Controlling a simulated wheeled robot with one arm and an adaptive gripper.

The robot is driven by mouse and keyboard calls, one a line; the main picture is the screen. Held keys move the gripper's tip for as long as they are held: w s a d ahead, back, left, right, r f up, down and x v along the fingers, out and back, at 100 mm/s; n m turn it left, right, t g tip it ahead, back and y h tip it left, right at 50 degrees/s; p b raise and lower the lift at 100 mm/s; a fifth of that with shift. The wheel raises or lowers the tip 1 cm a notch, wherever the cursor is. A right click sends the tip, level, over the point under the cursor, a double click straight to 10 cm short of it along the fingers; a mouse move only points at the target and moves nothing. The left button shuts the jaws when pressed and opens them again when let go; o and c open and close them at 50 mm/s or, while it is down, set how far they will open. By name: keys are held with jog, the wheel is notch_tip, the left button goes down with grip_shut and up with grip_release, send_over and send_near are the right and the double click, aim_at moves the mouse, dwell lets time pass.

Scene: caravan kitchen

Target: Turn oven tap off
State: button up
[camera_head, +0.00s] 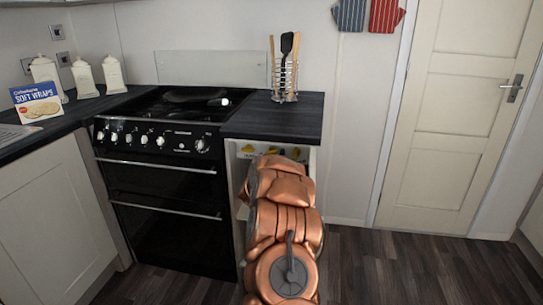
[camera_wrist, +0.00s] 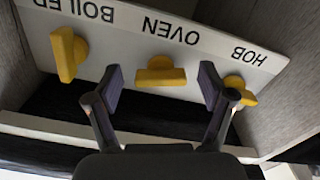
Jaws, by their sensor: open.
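In the wrist view, which is upside down, a white panel (camera_wrist: 215,45) carries three yellow taps labelled BOILER, OVEN and HOB. The oven tap (camera_wrist: 160,76) is in the middle, its handle lying across the picture, along the row of labels. My gripper (camera_wrist: 162,80) is open, with one finger on each side of the oven tap and clear gaps to it. The boiler tap (camera_wrist: 66,54) has its handle turned upright in the picture. The hob tap (camera_wrist: 240,90) is partly hidden behind the right finger. In the head view my arm hides the gripper.
The panel sits in a narrow open cupboard under the dark worktop (camera_head: 275,119), with side walls close by. The black oven (camera_head: 165,190) stands left of it. A utensil rack (camera_head: 286,80) is on the worktop. The floor to the right is clear.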

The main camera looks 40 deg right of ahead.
jog(key=shift+w+d+r, duration=0.1)
jog(key=shift+w+d, duration=0.2)
jog(key=shift+d, duration=0.15)
jog(key=c, duration=1.2)
jog(key=shift+o, duration=0.2)
jog(key=m+b, duration=0.1)
jog(key=m, duration=0.1)
jog(key=shift+m, duration=0.9)
jog(key=o, duration=1.2)
jog(key=shift+c, duration=0.2)
jog(key=shift+a, duration=0.1)
